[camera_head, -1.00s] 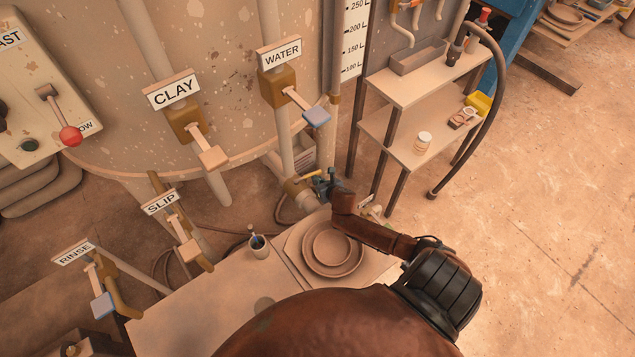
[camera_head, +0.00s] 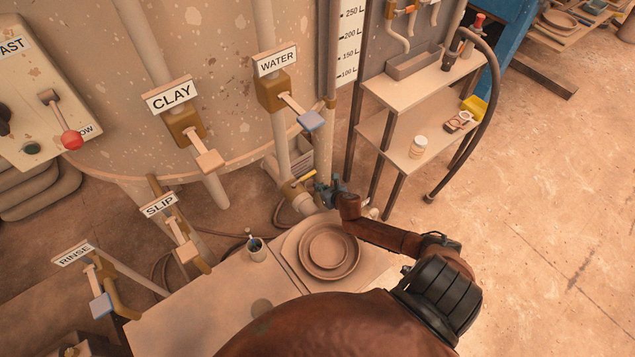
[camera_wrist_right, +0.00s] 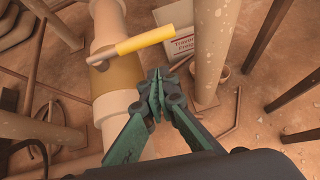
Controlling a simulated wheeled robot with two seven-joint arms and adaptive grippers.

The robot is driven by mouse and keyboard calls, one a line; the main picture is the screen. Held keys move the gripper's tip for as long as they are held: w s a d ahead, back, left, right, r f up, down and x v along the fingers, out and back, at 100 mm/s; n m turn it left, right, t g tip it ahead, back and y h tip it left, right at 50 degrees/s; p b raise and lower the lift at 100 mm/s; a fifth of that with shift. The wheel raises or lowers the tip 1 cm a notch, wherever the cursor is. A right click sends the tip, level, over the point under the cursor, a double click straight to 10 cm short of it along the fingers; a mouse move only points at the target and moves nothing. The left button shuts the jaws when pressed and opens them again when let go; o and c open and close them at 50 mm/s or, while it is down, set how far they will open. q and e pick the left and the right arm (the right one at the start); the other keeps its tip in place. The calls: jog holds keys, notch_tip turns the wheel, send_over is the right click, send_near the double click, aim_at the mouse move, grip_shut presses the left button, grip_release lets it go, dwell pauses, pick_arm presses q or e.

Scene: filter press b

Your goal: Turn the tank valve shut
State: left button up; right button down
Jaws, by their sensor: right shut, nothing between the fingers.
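The tank valve is a brass-coloured collar (camera_wrist_right: 118,82) on a thick pale pipe low on the tank, with a yellow lever handle (camera_wrist_right: 148,40). In the right wrist view the lever points right, crosswise to the pipe. The lever also shows in the head view (camera_head: 303,180), just left of my right gripper (camera_head: 331,190). In the wrist view my right gripper (camera_wrist_right: 156,84) has its green fingers shut together and empty. Its tips appear below the lever and right of the collar, with no clear contact. My left gripper is out of view.
A shelf rack (camera_head: 405,150) stands to the right. Levers under CLAY (camera_head: 172,96), WATER (camera_head: 277,61), SLIP (camera_head: 159,206) and RINSE (camera_head: 73,254) signs line the tank side.

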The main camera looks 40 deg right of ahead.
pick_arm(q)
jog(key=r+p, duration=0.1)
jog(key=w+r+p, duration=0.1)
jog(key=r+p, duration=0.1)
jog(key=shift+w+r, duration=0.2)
pick_arm(e)
jog(key=d+v, duration=0.1)
jog(key=v, duration=0.9)
jog(key=shift+s, duration=0.2)
